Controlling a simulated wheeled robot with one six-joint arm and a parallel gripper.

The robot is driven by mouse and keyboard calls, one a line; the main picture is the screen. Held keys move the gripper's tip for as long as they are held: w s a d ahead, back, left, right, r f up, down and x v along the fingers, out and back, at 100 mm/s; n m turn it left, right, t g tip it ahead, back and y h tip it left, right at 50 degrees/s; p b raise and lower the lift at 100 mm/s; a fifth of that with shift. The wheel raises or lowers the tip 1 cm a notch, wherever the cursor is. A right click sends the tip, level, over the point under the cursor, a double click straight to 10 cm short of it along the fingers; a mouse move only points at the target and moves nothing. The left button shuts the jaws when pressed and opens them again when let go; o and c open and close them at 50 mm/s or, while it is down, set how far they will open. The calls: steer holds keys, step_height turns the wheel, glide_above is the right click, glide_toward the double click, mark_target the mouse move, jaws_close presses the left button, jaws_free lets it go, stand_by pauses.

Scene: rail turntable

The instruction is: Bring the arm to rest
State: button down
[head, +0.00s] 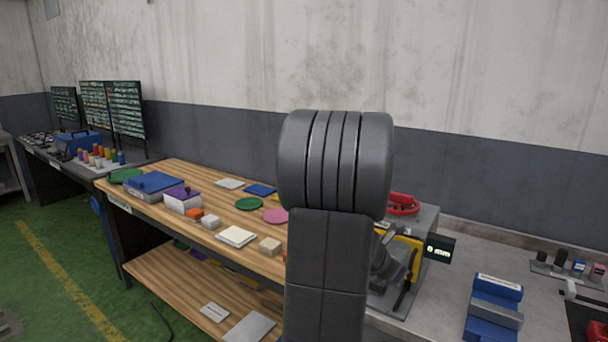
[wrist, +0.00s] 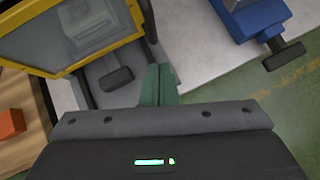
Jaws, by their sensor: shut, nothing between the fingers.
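My gripper (wrist: 158,75) shows in the wrist view, with its greenish fingers together and nothing between them. It hangs above a grey machine base beside a yellow-framed clear panel (wrist: 70,30). A dark handle (wrist: 116,79) lies just left of the fingers, and I cannot tell the exact gap. In the head view my dark arm stands upright in the middle and hides part of the bench. The yellow frame (head: 415,257) shows right of my arm there. I cannot clearly make out my gripper in the head view.
A blue vise (head: 494,305) stands on the grey bench to the right, and it also shows in the wrist view (wrist: 250,17). A small display (head: 440,248) and a red part (head: 402,204) are by the machine. The wooden table (head: 160,231) at left holds blocks, discs and boxes.

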steer(key=s+a+m+g+h+p, duration=0.1)
steer(key=a+m+g+p, duration=0.2)
steer(key=a, duration=0.8)
steer(key=shift+s+a+m+g+h, duration=0.2)
steer(key=shift+s+m+g+h, duration=0.15)
steer(key=shift+m, duration=0.75)
steer(key=shift+s+f, duration=0.1)
